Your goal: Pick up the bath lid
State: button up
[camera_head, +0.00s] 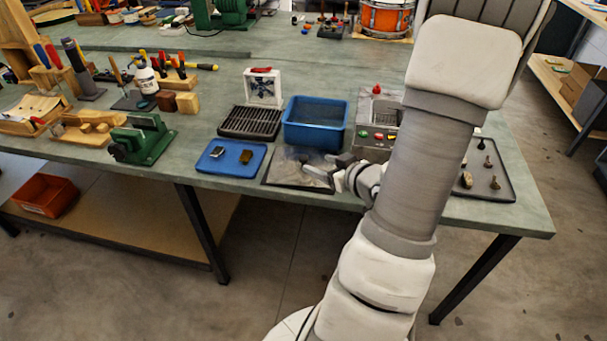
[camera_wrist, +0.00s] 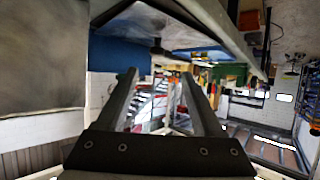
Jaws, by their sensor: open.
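A flat, dark grey square plate (camera_head: 282,172), which looks like the bath lid, lies at the bench's front edge. It is just in front of the blue bath (camera_head: 305,138), a rectangular tub with a dark inside. My gripper (camera_head: 326,167) is at the right side of the plate, fingers pointing left; it seems to hover just over it. I cannot tell whether they touch. In the wrist view my gripper's two fingers (camera_wrist: 160,75) are apart with nothing clearly between them. My arm hides part of the area to the right of the plate.
A blue tray (camera_head: 230,172) with small parts lies left of the plate. A black rack (camera_head: 250,122) stands behind it. A grey box with coloured buttons (camera_head: 372,120) is right of the bath. A dark tray with knobs (camera_head: 490,190) lies right of my arm. A green vise (camera_head: 145,140) stands further left.

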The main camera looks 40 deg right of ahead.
aim_at(304, 157)
jog(key=x, duration=0.4)
jog(key=shift+w+f, duration=0.2)
jog(key=shift+w, duration=0.15)
jog(key=shift+d+b+x, duration=0.2)
jog(key=shift+b+x, duration=0.15)
jog(key=shift+x, duration=1)
jog(key=shift+d+b+x, duration=0.2)
jog(key=shift+b+x, duration=0.15)
jog(key=shift+x, duration=1)
jog(key=shift+f, duration=0.1)
jog(key=shift+c, duration=0.3)
grip_shut()
